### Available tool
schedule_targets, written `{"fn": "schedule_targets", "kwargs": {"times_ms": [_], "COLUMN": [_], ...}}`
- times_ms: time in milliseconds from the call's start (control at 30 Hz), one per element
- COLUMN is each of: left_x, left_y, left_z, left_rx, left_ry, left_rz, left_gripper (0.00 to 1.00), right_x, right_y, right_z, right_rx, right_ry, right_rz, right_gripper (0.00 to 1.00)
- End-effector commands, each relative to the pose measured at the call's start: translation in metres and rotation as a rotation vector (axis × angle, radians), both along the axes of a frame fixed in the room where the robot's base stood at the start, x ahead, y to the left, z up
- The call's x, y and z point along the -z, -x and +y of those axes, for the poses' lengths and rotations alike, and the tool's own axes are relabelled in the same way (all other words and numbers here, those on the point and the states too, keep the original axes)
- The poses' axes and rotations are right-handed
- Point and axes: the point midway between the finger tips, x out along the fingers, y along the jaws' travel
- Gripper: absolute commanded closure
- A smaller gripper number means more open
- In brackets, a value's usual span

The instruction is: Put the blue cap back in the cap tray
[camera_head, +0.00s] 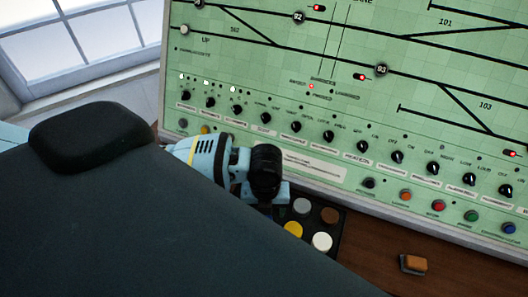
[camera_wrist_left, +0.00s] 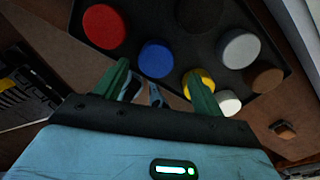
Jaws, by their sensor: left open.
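The blue cap (camera_wrist_left: 157,58) lies in the black cap tray (camera_wrist_left: 292,62) in the left wrist view, between the red cap (camera_wrist_left: 104,27) and the yellow cap (camera_wrist_left: 199,80). My left gripper (camera_wrist_left: 156,69) is open. Its two green fingers are spread on either side of the near side of the blue cap, and I cannot tell whether they touch it. In the head view the tray (camera_head: 337,238) shows partly, and my left gripper and arm hide the blue cap. My right gripper is in neither view.
The tray also holds a grey cap (camera_head: 302,206), a brown cap (camera_head: 329,215) and a white cap (camera_head: 322,241). A small orange-brown block (camera_head: 413,264) lies on the wooden desk to the right. The green track panel (camera_head: 300,60) rises behind the desk, with knobs and coloured buttons.

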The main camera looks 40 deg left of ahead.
Motion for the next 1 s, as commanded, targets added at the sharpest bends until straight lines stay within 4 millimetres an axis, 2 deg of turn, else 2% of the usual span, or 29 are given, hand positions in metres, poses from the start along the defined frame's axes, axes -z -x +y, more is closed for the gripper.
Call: {"fn": "schedule_targets", "kwargs": {"times_ms": [33, 200, 400, 600, 1000], "left_x": [-0.014, -0.047, -0.071, -0.078, -0.077], "left_y": [-0.002, -0.002, -0.001, 0.000, 0.000], "left_z": [0.000, 0.000, 0.000, 0.000, 0.000], "left_rx": [0.000, 0.001, 0.000, 0.000, 0.000], "left_ry": [0.001, 0.001, 0.000, 0.000, 0.000], "left_rz": [-0.009, -0.008, -0.002, 0.000, 0.001], "left_gripper": [0.31, 0.31, 0.31, 0.31, 0.31], "right_x": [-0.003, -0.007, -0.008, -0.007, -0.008], "right_y": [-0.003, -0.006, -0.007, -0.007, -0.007], "right_z": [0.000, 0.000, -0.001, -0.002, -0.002], "right_rx": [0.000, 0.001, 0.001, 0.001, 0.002], "right_ry": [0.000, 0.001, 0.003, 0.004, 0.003], "right_rz": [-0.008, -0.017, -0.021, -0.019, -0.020], "right_gripper": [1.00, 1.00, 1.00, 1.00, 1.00]}}
